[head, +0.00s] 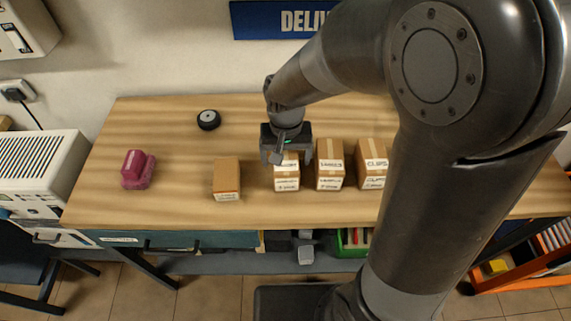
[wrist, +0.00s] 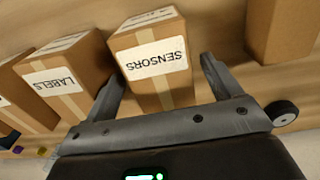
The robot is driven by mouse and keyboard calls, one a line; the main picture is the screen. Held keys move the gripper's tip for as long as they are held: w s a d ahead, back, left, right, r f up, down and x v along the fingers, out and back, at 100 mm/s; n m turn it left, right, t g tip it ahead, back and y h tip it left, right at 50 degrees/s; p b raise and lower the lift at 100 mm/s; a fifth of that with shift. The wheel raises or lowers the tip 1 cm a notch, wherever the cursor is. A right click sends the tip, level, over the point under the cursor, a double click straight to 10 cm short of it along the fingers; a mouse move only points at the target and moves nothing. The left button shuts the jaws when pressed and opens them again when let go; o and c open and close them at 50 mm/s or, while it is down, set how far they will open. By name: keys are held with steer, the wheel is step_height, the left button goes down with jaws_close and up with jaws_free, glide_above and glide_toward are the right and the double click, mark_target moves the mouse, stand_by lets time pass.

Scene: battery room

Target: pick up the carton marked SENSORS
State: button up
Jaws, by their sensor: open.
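The carton marked SENSORS (wrist: 151,55) is brown with pale tape and a white label, and stands on the wooden table. In the head view this carton (head: 287,180) is second from the left in the row, directly under my gripper (head: 287,157). My gripper is open. In the wrist view its two fingers (wrist: 162,70) show on either side of the carton, with visible gaps. I cannot tell how far the fingertips reach down past its top. My gripper partly hides the carton's top in the head view.
A carton marked LABELS (wrist: 62,84) stands close on one side; it also shows in the head view (head: 329,167). Another carton (head: 374,166) stands beyond it. A separate carton (head: 227,181) stands left with a gap. A pink object (head: 137,172) and black disc (head: 209,120) lie farther left.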

step_height(320, 180, down, 4)
steer(key=shift+f, duration=0.1)
steer(key=c, duration=1.2)
steer(key=shift+w+r, duration=0.1)
steer(key=shift+r, duration=0.1)
